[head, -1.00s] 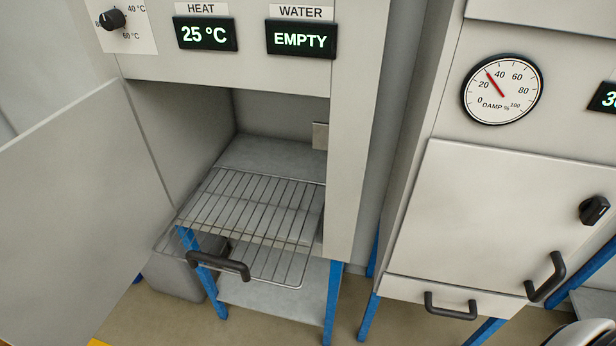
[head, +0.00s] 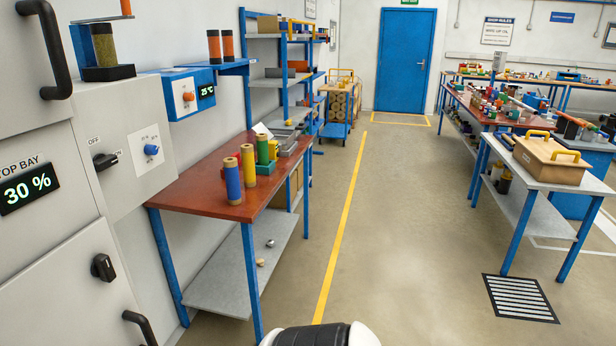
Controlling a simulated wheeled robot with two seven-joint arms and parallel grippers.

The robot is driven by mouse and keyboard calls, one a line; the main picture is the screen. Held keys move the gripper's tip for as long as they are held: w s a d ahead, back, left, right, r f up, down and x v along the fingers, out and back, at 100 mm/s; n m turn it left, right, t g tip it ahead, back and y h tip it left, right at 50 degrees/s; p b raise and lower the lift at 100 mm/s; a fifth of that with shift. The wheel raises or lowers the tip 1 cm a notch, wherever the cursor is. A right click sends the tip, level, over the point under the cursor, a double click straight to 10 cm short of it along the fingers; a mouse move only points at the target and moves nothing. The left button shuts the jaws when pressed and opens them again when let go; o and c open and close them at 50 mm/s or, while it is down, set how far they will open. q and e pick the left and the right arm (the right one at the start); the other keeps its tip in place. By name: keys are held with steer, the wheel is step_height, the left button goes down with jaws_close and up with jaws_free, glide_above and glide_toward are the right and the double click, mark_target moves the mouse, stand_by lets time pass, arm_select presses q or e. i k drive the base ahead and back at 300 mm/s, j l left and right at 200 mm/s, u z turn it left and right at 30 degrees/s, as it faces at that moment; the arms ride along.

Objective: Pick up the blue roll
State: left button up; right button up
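The blue roll (head: 232,181) stands upright near the front edge of the red-brown table (head: 190,195) in the head view. It is a blue cylinder with a tan core showing at the top. A yellow roll (head: 248,165) stands just behind it to the right, and a green roll (head: 262,150) stands farther back. Neither of my grippers shows in the view. Only a white and black part of my own body is at the bottom edge.
Grey cabinets with a "30 %" display (head: 28,190) stand close on the left. A grey-topped table (head: 530,165) with a tan box (head: 551,164) is on the right. A floor grate (head: 519,298) lies before it. The floor between the tables is clear.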

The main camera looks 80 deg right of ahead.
mark_target(230, 167)
steer(key=l+z, duration=0.1)
steer(key=z, duration=2.1)
